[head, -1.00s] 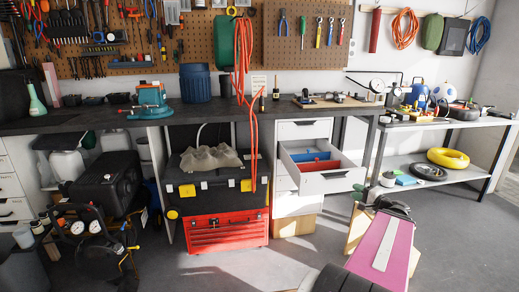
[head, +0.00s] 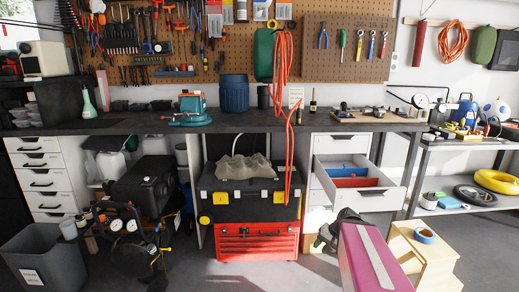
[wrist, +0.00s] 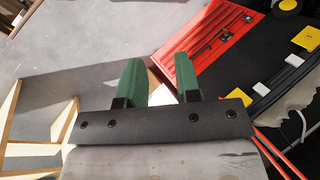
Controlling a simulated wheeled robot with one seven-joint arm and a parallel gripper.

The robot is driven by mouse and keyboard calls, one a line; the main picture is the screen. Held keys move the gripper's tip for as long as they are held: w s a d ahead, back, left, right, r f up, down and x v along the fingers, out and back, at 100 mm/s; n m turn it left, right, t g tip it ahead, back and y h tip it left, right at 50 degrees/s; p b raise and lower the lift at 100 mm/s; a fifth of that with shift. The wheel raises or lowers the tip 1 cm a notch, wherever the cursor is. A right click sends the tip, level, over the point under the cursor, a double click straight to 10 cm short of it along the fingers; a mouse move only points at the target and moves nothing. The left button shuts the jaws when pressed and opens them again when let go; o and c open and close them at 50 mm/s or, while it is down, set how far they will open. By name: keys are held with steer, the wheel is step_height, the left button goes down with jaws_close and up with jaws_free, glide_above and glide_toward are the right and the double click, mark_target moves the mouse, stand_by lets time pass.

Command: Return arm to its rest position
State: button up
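My gripper shows in the wrist view (wrist: 160,84) with its two green fingers apart and nothing between them. In the head view my pink arm (head: 372,258) rises from the bottom edge, right of centre, in front of the white drawer unit.
A drawer (head: 358,178) stands open, with red and blue items inside. The red tool chest (head: 257,243) is left of my arm. A wooden step stool (head: 425,258) with blue tape is at right. A compressor (head: 125,222) and grey bin (head: 45,255) are at left.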

steer(key=s+a+f+n+g+h, duration=0.2)
steer(key=a+n+h, duration=0.1)
steer(key=a+h, duration=0.2)
steer(key=shift+s+a+f+n, duration=0.15)
steer(key=shift+a+f+n, duration=0.1)
steer(key=shift+a+n, duration=0.2)
